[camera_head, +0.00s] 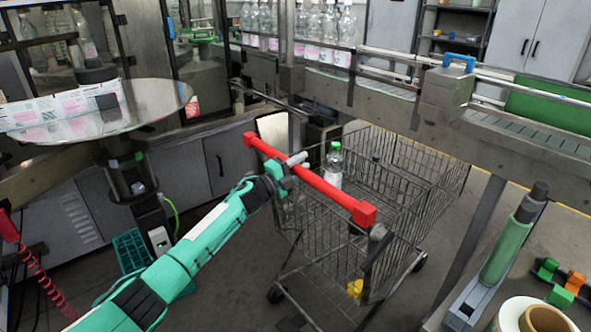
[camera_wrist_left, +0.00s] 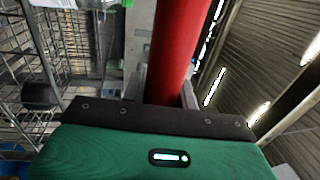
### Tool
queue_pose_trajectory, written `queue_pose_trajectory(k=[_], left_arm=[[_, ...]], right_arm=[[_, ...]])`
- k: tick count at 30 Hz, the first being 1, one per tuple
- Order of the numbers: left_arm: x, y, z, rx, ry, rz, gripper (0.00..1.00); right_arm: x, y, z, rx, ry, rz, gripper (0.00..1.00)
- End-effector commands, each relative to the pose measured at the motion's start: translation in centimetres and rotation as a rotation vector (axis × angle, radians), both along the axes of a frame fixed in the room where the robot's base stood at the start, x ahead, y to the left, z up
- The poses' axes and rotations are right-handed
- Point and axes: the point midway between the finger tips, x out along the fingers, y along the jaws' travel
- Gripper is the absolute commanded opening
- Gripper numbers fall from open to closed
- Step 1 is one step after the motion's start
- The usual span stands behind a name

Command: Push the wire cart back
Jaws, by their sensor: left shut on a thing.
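The wire cart (camera_head: 400,178) stands on the floor in the middle of the head view, with a red handle bar (camera_head: 325,187) along its near side. A clear bottle with a green cap (camera_head: 334,170) stands in its basket. My left gripper (camera_head: 291,163) is shut on the red handle, left of its middle. In the left wrist view the handle (camera_wrist_left: 178,50) runs between the fingers (camera_wrist_left: 165,88), and the cart's wire mesh (camera_wrist_left: 45,60) shows at the left. My right gripper is in neither view.
A conveyor (camera_head: 390,95) runs behind the cart, with bottles (camera_head: 325,30) on it. A round table (camera_head: 160,105) with a label reel stands at left. A worktable (camera_head: 555,250) with rolls is at right. Bare floor (camera_head: 225,300) lies in front of the cart.

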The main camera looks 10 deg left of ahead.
Motion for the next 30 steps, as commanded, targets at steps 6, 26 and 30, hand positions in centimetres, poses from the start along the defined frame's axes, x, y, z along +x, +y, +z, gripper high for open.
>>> queue_pose_trajectory(k=[6, 26, 30], left_arm=[[0.24, -0.23, -0.01, 0.001, 0.001, 0.001, 0.0], [0.16, -0.11, -0.02, 0.001, 0.001, 0.001, 0.5], [-0.46, 0.48, -0.31, 0.0, 0.001, 0.002, 0.5]], right_arm=[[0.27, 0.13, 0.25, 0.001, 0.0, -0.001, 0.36], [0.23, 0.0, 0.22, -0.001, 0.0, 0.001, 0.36], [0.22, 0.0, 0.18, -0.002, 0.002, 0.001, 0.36]])
